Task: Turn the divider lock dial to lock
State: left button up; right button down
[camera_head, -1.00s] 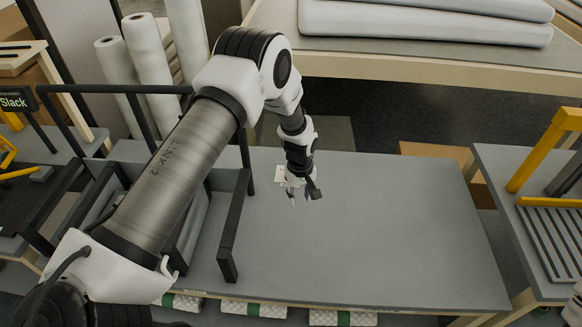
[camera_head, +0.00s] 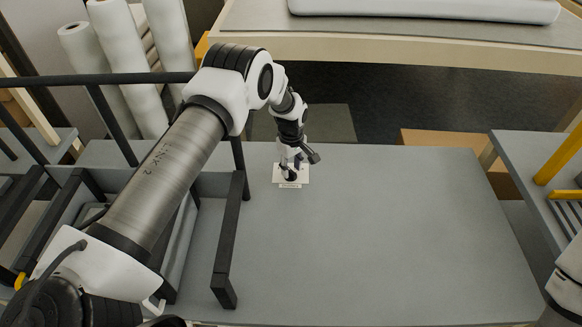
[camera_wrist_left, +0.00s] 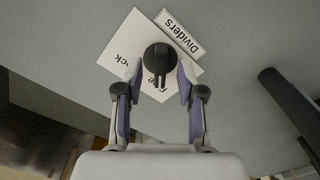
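The divider lock dial (camera_wrist_left: 160,58) is a dark round knob with a bar-like grip, on a white square plate (camera_wrist_left: 121,42). The plate carries partly hidden lettering, and a "Dividers" label (camera_wrist_left: 180,33) sits beside it. In the head view the plate (camera_head: 303,175) lies on the grey table, with the dial (camera_head: 290,175) partly hidden by the gripper. My left gripper (camera_wrist_left: 160,76) is open, its two fingers apart on either side of the dial's grip. Whether they touch it I cannot tell. The left gripper also shows in the head view (camera_head: 291,165). My right gripper is out of view.
A black frame rail (camera_head: 230,240) stands on the table left of the plate; it also shows in the wrist view (camera_wrist_left: 290,105). The grey table (camera_head: 400,230) is clear to the right. White rolls (camera_head: 125,60) stand at the back left. A yellow-railed table (camera_head: 540,200) is at the right.

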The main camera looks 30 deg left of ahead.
pick_arm(q)
jog(key=shift+f, duration=0.65)
jog(key=shift+r, duration=0.1)
grip_shut()
